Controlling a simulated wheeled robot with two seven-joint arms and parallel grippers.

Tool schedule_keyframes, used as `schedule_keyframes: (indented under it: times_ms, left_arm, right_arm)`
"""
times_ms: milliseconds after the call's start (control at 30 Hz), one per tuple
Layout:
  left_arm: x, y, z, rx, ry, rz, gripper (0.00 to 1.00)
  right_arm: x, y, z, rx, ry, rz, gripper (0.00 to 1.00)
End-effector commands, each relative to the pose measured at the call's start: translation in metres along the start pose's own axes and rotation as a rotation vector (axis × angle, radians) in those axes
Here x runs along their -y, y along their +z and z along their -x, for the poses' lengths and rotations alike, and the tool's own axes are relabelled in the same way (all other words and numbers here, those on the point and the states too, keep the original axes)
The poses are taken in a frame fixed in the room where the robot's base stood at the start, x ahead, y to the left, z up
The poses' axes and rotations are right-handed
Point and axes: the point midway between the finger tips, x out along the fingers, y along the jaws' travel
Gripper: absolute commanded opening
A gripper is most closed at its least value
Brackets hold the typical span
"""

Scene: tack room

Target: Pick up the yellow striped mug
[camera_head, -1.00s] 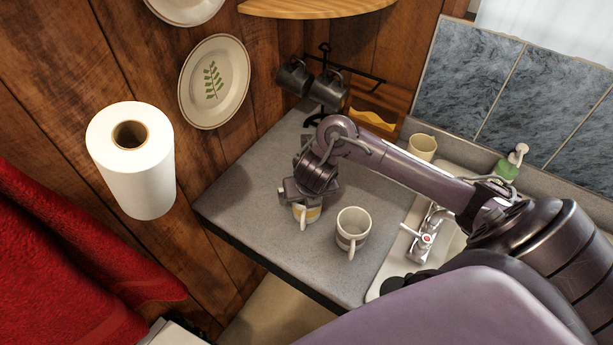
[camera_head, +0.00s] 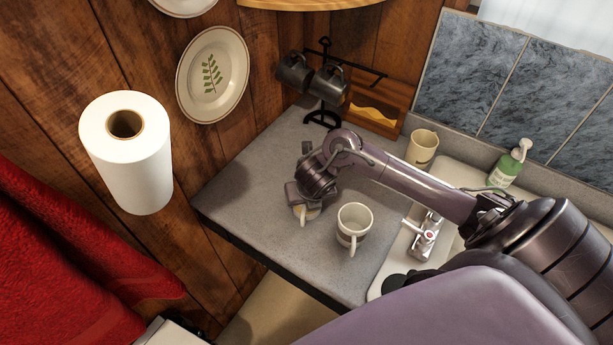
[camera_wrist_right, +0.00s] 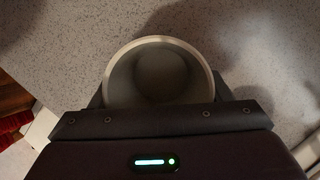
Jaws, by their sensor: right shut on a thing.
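The yellow striped mug (camera_head: 311,213) stands on the grey counter near its front edge, mostly covered by my right gripper (camera_head: 304,196) in the head view. A yellow band and the pale handle show below the gripper. In the right wrist view the mug (camera_wrist_right: 160,72) is seen from above, with its round pale rim and empty inside between the fingers. My right gripper (camera_wrist_right: 160,100) is shut on this mug. Whether the mug's base touches the counter is hard to tell. My left gripper is not in view.
A white mug with a darker band (camera_head: 353,228) stands close to the right of my gripper. A cream mug (camera_head: 422,148) stands further back. Dark mugs (camera_head: 328,86) hang on a rack behind. A sink with a faucet (camera_head: 424,236) is right. The counter's left part (camera_head: 245,190) is clear.

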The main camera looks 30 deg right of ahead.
Motion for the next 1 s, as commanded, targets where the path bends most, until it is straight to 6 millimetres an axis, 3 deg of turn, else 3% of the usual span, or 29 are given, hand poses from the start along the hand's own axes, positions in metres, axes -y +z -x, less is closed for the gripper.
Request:
schedule_keyframes:
  times_ms: [100, 467, 633, 767, 1000]
  left_arm:
    - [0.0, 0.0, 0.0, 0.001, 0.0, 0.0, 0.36]
    - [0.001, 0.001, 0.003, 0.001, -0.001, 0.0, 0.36]
    - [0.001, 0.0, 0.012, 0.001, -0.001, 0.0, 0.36]
    - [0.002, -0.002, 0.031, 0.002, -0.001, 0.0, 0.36]
    - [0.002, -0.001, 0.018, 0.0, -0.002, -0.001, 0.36]
  right_arm:
    - [0.0, 0.001, 0.001, 0.002, 0.0, -0.001, 0.39]
    - [0.0, 0.004, 0.008, 0.003, 0.001, 0.0, 0.39]
    - [-0.001, 0.015, 0.03, 0.006, 0.002, -0.001, 0.39]
    - [0.0, 0.029, 0.063, 0.009, 0.0, 0.002, 0.39]
    - [-0.004, 0.038, 0.077, 0.02, 0.005, 0.014, 0.39]
